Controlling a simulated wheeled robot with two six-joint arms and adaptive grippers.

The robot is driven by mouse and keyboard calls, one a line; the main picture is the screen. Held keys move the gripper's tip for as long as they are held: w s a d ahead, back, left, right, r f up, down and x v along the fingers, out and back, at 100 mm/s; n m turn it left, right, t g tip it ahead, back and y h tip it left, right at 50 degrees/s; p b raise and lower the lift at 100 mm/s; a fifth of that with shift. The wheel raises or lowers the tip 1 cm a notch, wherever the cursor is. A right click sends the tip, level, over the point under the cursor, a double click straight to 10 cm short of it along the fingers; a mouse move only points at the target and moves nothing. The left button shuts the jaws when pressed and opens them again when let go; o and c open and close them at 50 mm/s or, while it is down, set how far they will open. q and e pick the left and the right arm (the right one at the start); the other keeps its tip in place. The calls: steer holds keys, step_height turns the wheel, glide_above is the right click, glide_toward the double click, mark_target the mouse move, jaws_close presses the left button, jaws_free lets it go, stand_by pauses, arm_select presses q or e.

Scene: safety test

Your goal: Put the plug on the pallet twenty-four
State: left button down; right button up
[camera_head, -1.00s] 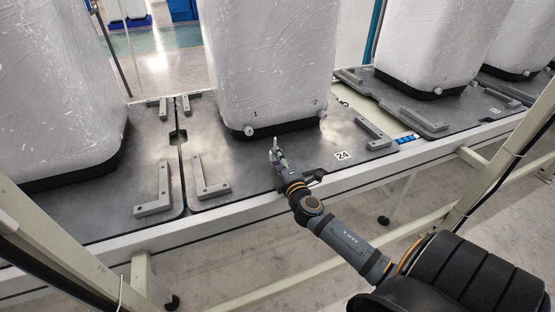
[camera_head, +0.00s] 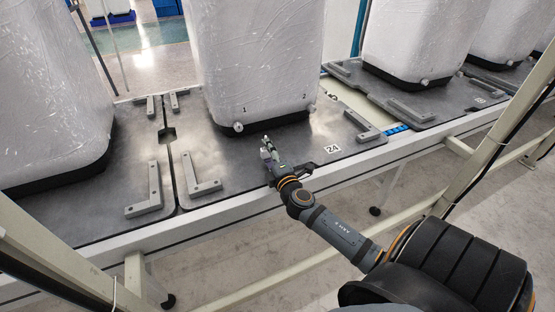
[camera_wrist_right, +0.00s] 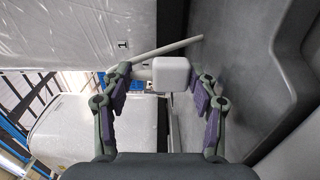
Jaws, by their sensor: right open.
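The pallet marked 24 (camera_head: 215,165) is a dark grey plate under a white wrapped container. My right gripper (camera_head: 267,149) is over its front part, in front of the container and left of the 24 label. In the right wrist view, the right gripper (camera_wrist_right: 160,90) has its two fingers spread apart. A pale block with a thin rod, seemingly the plug (camera_wrist_right: 171,74), shows between and just beyond the fingertips. Whether it touches the fingers or the pallet I cannot tell. In the head view it is too small to separate clearly from the fingertips. My left gripper is not in view.
The wrapped container (camera_head: 262,60) carries labels 1 and 2, with a white knob (camera_head: 238,127) under label 1. Raised grey corner brackets (camera_head: 201,186) stand on the pallet. Neighbouring containers stand on both sides. A pale frame rail (camera_head: 230,205) runs along the front.

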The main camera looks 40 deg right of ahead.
arm_select(q)
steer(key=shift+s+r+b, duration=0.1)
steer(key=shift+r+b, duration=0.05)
steer(key=shift+b, duration=0.15)
arm_select(e)
steer(key=v, duration=1.2)
steer(key=shift+r, duration=0.2)
